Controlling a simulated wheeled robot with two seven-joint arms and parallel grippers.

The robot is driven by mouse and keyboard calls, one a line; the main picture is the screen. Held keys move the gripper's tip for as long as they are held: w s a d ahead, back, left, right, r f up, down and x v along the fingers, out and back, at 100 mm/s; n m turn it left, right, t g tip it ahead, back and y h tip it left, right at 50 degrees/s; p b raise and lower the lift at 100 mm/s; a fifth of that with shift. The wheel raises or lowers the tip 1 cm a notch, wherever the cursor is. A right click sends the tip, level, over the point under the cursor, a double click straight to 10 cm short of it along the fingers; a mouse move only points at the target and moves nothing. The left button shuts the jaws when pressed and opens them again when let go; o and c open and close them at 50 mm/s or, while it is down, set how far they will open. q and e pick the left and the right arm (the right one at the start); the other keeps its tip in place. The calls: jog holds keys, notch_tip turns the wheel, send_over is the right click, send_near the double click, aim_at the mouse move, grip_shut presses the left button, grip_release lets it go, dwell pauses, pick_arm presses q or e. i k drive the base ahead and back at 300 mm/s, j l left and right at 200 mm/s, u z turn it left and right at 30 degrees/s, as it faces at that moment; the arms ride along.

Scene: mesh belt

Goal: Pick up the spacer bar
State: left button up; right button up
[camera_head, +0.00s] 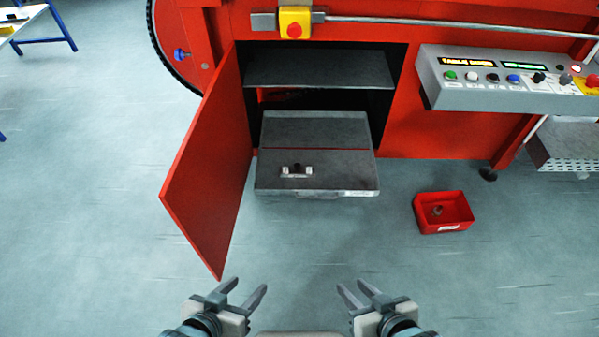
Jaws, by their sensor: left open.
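A small bar-like piece with pale metal ends and a dark middle, which looks like the spacer bar (297,171), lies on the front part of a grey case (345,181). It is too small to make out in detail. My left gripper (243,291) is open and empty at the bottom of the view, below and left of the case. My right gripper (357,290) is also open and empty, below and right of the case. Both grippers are well apart from the bar.
The case sits at the opening of a red machine's cabinet, under a dark shelf (320,70). The open red door (212,165) juts out at left. A red bin (443,212) with a small item stands on the floor at right. A control panel (510,92) overhangs upper right. The floor in front is clear.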

aim_at(297, 171)
jog(key=i+l, duration=0.8)
jog(key=l, duration=0.2)
